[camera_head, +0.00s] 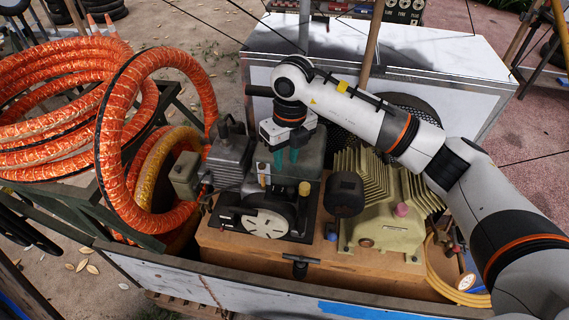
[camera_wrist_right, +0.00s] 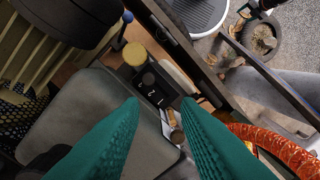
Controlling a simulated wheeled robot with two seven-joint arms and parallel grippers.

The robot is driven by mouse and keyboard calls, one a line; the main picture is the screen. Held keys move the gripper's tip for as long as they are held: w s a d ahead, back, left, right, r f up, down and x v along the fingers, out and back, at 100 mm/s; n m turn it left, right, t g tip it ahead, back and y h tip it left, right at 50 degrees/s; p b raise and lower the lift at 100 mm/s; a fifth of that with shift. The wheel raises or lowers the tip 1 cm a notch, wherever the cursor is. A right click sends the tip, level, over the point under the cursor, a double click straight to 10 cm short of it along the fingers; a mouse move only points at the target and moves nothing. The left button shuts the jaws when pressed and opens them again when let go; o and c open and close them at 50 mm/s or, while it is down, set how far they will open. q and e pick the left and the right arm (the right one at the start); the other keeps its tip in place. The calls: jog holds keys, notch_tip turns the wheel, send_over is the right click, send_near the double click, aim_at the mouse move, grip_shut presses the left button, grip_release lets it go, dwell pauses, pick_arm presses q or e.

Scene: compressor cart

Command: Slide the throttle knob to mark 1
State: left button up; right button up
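My right gripper (camera_head: 286,158) points down over the grey engine housing, its two teal fingers apart and empty. In the right wrist view the open fingers (camera_wrist_right: 160,102) frame a small dark plate (camera_wrist_right: 151,92) with white numerals, including 1 and 2. A dark round knob (camera_wrist_right: 148,78) sits at the upper end of the plate, beyond the fingertips. A small brass-and-white part (camera_wrist_right: 174,127) lies at its lower end, between the fingers. I cannot tell for sure which is the throttle knob. No contact is visible. My left gripper is not in view.
A tan round cap (camera_head: 304,188) stands beside the plate; it also shows in the right wrist view (camera_wrist_right: 135,52). A pale green finned compressor (camera_head: 385,222) and black cylinder (camera_head: 345,194) are to the right. Coiled orange hose (camera_head: 115,150) lies left. The cart's front wall (camera_head: 235,290) is nearest.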

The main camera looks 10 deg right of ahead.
jog(key=w+d, duration=0.1)
jog(key=w, duration=0.1)
jog(key=p, duration=0.4)
send_over(291, 189)
jog(key=s, duration=0.1)
jog(key=shift+h, duration=0.4)
notch_tip(291, 189, down, 5)
jog(key=f, duration=0.1)
jog(key=w+f, duration=0.1)
jog(key=f, duration=0.1)
jog(key=shift+f+p, duration=0.2)
jog(key=shift+p, duration=0.1)
jog(key=shift+f+p, duration=0.3)
jog(key=shift+f, duration=0.65)
jog(key=shift+s+f, duration=0.15)
jog(key=shift+f, duration=0.2)
jog(key=shift+c, duration=0.7)
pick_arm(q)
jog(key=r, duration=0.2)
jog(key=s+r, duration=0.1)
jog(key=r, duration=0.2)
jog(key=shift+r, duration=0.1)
pick_arm(e)
grip_shut()
